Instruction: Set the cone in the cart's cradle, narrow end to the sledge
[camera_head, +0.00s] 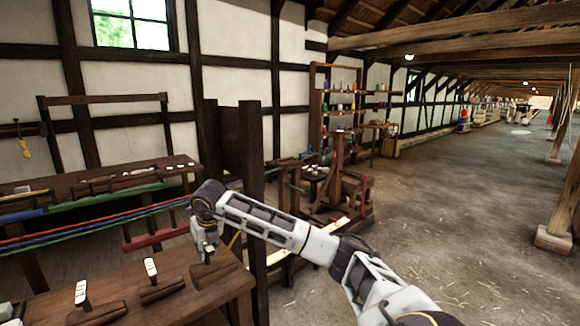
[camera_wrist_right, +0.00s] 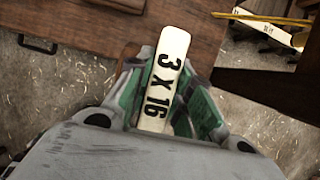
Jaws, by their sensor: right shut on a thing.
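My right gripper (camera_head: 207,252) points down at the right end of the front wooden table. It is shut on an upright pale tag marked "3 x 16" (camera_wrist_right: 167,62), seen between its green-padded fingers in the wrist view. A brown wooden cone (camera_head: 217,272) shows just below these fingers; I cannot tell whether it touches the tabletop. Two similar cones with upright pale tags lie to the left, a middle one (camera_head: 160,290) and a left one (camera_head: 97,313). A wooden framed stand (camera_head: 338,178) is farther back; I cannot make out the cart's cradle or the sledge. My left gripper is out of view.
The front table (camera_head: 190,308) has bare wood around the cones. Dark upright posts (camera_head: 252,190) stand close behind my gripper. Red, blue and green strands (camera_head: 110,222) stretch across at left. A back bench (camera_head: 100,180) holds small items. Open dirt floor (camera_head: 460,210) lies right.

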